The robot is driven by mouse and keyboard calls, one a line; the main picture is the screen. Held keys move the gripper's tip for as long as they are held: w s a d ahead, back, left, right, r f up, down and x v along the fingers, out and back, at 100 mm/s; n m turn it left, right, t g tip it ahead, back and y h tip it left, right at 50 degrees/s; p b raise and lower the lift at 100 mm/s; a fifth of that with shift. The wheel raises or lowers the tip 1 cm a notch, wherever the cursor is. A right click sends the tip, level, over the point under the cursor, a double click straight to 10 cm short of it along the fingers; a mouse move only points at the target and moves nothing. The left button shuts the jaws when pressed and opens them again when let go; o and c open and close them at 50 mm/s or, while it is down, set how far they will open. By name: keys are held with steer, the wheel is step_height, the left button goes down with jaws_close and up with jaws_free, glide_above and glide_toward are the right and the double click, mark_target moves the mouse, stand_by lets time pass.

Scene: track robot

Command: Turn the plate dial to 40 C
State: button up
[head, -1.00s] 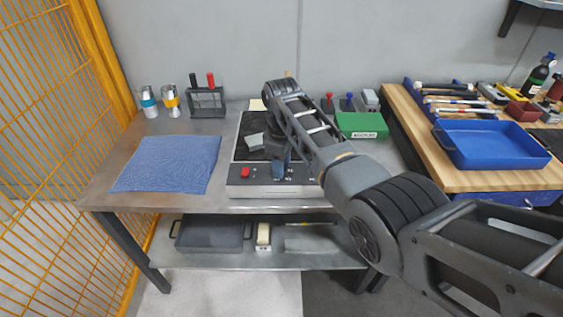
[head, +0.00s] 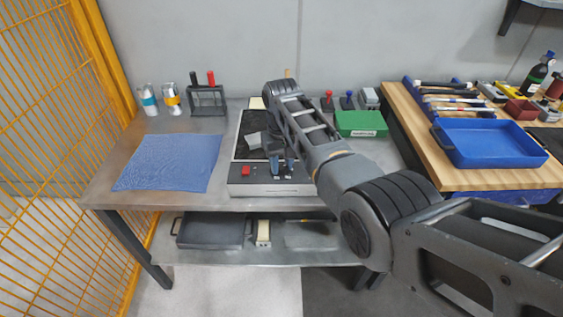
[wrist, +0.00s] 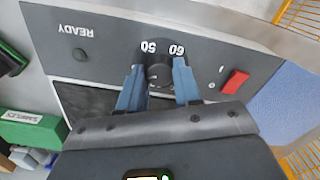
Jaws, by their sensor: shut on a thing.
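The plate dial (wrist: 159,76) is a dark round knob on the plate's grey front panel (wrist: 115,35). In the wrist view the printed marks 50 (wrist: 148,46) and 60 (wrist: 177,50) show beside it, upside down. The 40 mark is not visible, and I cannot read the dial's pointer. My gripper (wrist: 159,68) has its two blue fingers on either side of the dial, shut on it. In the head view my gripper (head: 282,166) is at the front of the plate (head: 242,150), and the dial is hidden there.
A red switch (wrist: 235,82) and a READY lamp (wrist: 79,54) flank the dial. A blue cloth (head: 168,163) lies left on the bench. A green box (head: 360,122) stands at the right back. A yellow mesh fence (head: 45,150) bounds the left side.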

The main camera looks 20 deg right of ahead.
mark_target(282, 167)
steer(key=shift+m, duration=0.3)
steer(key=o, duration=1)
steer(key=shift+o, duration=0.2)
steer(key=shift+r, duration=0.1)
step_height(282, 167, up, 8)
steer(key=shift+f, duration=0.15)
steer(key=shift+s+f, duration=0.1)
